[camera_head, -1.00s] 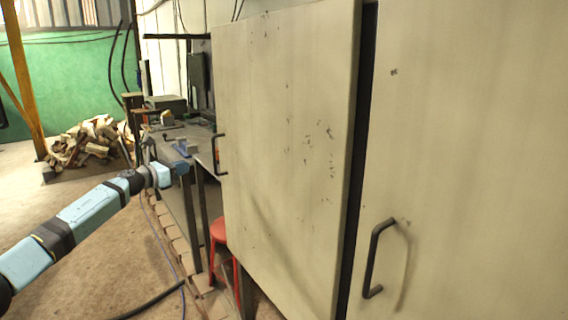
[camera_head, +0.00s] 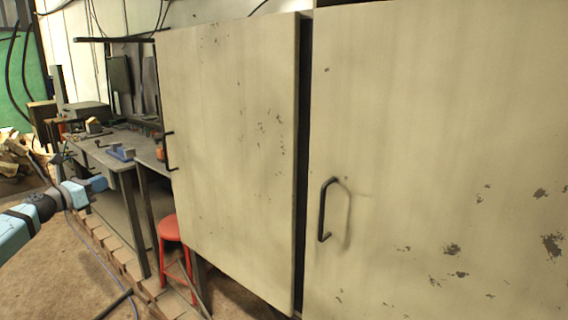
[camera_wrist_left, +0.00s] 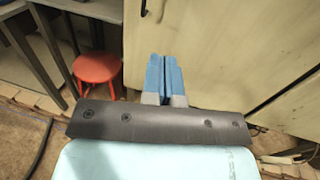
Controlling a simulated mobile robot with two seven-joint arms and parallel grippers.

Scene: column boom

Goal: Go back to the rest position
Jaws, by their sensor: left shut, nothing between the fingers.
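My left gripper (camera_head: 97,184) comes in from the left edge in the head view, in front of the workbench legs. In the left wrist view its blue fingers (camera_wrist_left: 164,77) are together, with nothing between them. A pale cabinet fills the middle and right of the head view, with a left door (camera_head: 232,150) and a right door (camera_head: 440,150). Each door has a dark handle, one at the left (camera_head: 168,150) and one at the right (camera_head: 324,208). The left gripper is apart from both handles. My right gripper is in neither view.
A red stool (camera_head: 172,230) stands below the cabinet's left edge; it also shows in the left wrist view (camera_wrist_left: 97,68). A workbench (camera_head: 92,150) with tools stands behind my left arm. Bricks (camera_head: 118,258) line the floor, and a dark hose (camera_head: 113,304) lies at the front.

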